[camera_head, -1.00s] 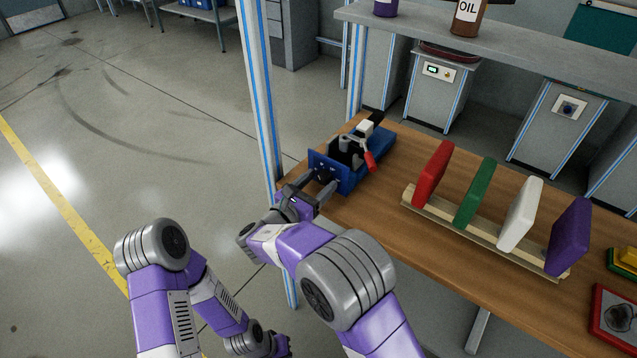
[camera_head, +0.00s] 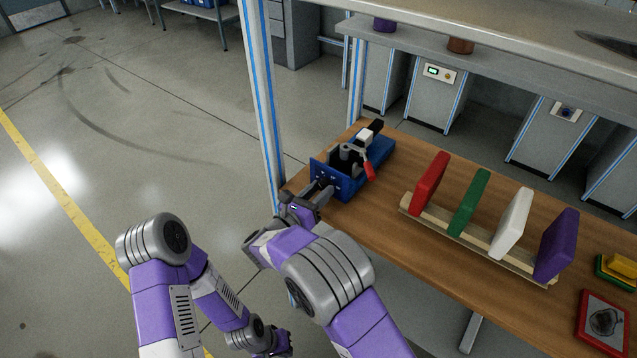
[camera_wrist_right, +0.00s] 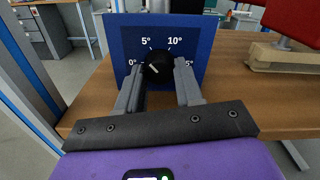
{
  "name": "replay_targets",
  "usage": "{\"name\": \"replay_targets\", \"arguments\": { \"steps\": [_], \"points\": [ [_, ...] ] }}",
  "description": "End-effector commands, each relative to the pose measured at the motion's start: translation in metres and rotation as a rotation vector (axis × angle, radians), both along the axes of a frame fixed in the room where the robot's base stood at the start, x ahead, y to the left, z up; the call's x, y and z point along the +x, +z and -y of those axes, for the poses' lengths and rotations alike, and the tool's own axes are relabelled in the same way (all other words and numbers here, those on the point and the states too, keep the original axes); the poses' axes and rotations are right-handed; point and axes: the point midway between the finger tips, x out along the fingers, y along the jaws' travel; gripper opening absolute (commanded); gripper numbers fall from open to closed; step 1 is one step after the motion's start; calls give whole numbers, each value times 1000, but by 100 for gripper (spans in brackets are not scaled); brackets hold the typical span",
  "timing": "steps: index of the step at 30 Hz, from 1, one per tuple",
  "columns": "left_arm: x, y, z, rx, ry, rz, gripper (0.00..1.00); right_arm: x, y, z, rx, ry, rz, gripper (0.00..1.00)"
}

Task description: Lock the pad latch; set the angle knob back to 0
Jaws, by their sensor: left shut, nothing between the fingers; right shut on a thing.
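The blue fixture (camera_head: 335,185) stands at the table's left end. Its toggle latch with a red handle (camera_head: 369,171) is on its right side; the handle tip points down. I cannot tell whether the latch is locked. The black angle knob (camera_wrist_right: 157,66) is on the front plate, below marks from 0° to 15°. Its white line slants, and I cannot tell its exact reading. My right gripper (camera_wrist_right: 160,80) has its fingers on either side of the knob and is shut on it. My left gripper (camera_head: 275,348) is shut and empty, low beside the table, partly cut off.
A wooden rack (camera_head: 470,240) holds red, green, white and purple pads upright right of the fixture. A metal post (camera_head: 262,110) rises close left of the fixture. Shelves (camera_head: 480,60) overhang behind. The table between fixture and rack is clear.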

Motion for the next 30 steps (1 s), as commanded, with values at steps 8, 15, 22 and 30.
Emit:
{"name": "replay_targets", "arguments": {
  "steps": [8, 15, 22, 30],
  "points": [
    [0, 59, 0, 0, 0, 0, 0, 0, 7, 0, -213, 2, -155, 5],
    [0, 91, 0, 0, 0, 0, 0, -1, 5, 0, -394, 1, -287, 5],
    [0, 112, 0, 0, 0, 0, 0, -1, 3, 1, -541, 0, -393, 5],
    [0, 125, 0, 0, 0, 0, 0, -1, 2, 1, -654, -1, -476, 5]
  ]
}}
